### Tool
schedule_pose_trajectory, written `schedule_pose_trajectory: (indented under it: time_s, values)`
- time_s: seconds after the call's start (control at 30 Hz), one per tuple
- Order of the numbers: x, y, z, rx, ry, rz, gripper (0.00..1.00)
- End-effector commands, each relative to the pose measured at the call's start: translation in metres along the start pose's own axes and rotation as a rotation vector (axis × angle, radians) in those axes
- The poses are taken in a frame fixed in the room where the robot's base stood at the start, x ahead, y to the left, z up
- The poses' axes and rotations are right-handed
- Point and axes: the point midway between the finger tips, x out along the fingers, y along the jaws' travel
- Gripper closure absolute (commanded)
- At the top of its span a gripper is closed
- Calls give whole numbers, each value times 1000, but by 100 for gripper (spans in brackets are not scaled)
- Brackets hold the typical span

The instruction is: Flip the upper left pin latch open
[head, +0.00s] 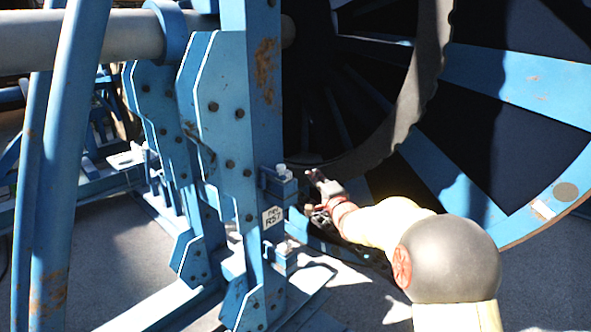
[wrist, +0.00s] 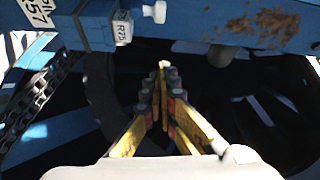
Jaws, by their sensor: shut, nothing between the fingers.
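A blue bracket (head: 277,187) with pale pin heads on top sticks out from the right side of the blue upright, apparently the upper latch. A similar lower bracket (head: 285,258) sits beneath it. I cannot tell for certain which part is the pin latch handle. My gripper (head: 316,177) is just right of the upper bracket, seemingly apart from it. In the wrist view my gripper (wrist: 163,72) is shut and empty, its fingertips below the knob.
The blue upright (head: 264,90) has rust and a white label (head: 272,217). The large reel (head: 515,75) fills the right, behind my arm. A dark chain (wrist: 38,100) hangs at the left of the wrist view.

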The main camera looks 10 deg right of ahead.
Motion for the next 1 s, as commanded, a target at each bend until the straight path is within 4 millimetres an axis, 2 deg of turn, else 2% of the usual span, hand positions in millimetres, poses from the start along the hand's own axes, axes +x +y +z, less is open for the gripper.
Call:
schedule_pose_trajectory:
  time_s: [0.17,0.6,0.8,1.0]
  values:
    - [10,0,0,-1,0,1,100]
    - [78,0,0,-1,-1,2,100]
    - [103,0,1,-1,-1,1,100]
    - [91,-1,27,0,-1,1,100]
